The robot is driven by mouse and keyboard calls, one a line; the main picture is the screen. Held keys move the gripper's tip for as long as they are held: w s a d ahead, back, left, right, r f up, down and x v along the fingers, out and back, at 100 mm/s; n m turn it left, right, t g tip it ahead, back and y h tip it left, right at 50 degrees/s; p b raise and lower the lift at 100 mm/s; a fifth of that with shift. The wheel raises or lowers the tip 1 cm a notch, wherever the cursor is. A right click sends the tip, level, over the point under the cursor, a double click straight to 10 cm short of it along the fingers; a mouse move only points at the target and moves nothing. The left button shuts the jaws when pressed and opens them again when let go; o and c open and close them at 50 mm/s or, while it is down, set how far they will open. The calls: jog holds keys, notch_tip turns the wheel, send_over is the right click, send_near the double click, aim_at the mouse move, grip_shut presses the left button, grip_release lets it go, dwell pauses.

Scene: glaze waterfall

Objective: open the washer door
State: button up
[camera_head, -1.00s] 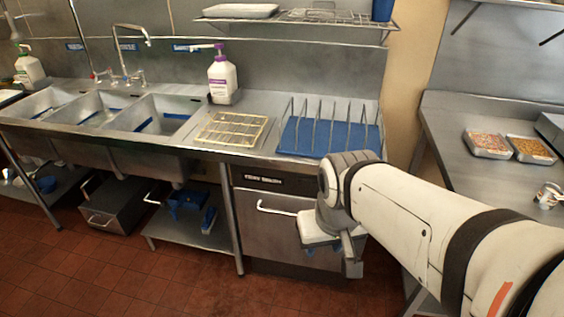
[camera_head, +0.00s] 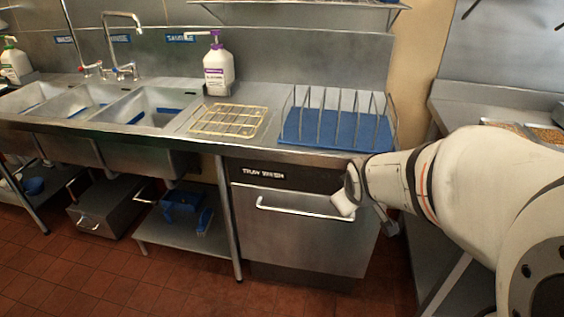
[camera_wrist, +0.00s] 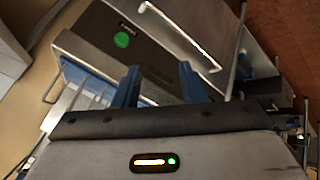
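The washer (camera_head: 300,218) is under the counter, with a dark strip labelled "TRAY WASH" across its top. Its steel door (camera_head: 290,240) stands upright and shut. A pale bar handle (camera_head: 300,210) runs across the upper door. In the wrist view the handle (camera_wrist: 180,35) lies beyond the fingertips, apart from them. My gripper (camera_wrist: 159,78) shows two blue fingers spread apart with nothing between them. In the head view my wrist is in front of the door's upper right, by the handle's right end; the fingers are mostly hidden there.
A blue rack (camera_head: 338,130) and a wire grid (camera_head: 228,120) sit on the counter above. A pump bottle (camera_head: 218,70) stands by the sinks (camera_head: 150,108). The red tiled floor (camera_head: 110,270) before the washer is clear. A steel table (camera_head: 480,100) is at right.

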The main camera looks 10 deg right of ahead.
aim_at(309, 216)
jog(key=w+f+n+t+y+b, duration=0.25)
jog(key=w+f+n+b, duration=0.3)
jog(key=f, duration=0.35)
jog(key=w+a+f+n+t+y+b, duration=0.1)
jog(key=w+f+n+t+y+b, duration=0.1)
jog(key=w+f+n+y+b, duration=0.45)
jog(key=w+f+n+t+b, duration=0.35)
jog(key=f+b, duration=0.35)
jog(key=f, duration=0.5)
jog(key=shift+n+g, duration=0.5)
jog(key=shift+n, duration=0.05)
jog(key=x, duration=0.2)
jog(key=b+x, duration=0.1)
jog(key=x, duration=0.2)
jog(key=r+x, duration=0.1)
jog(key=x, duration=0.2)
jog(key=shift+a+b, duration=0.2)
jog(key=shift+b, duration=0.2)
jog(key=shift+c, duration=0.2)
grip_shut()
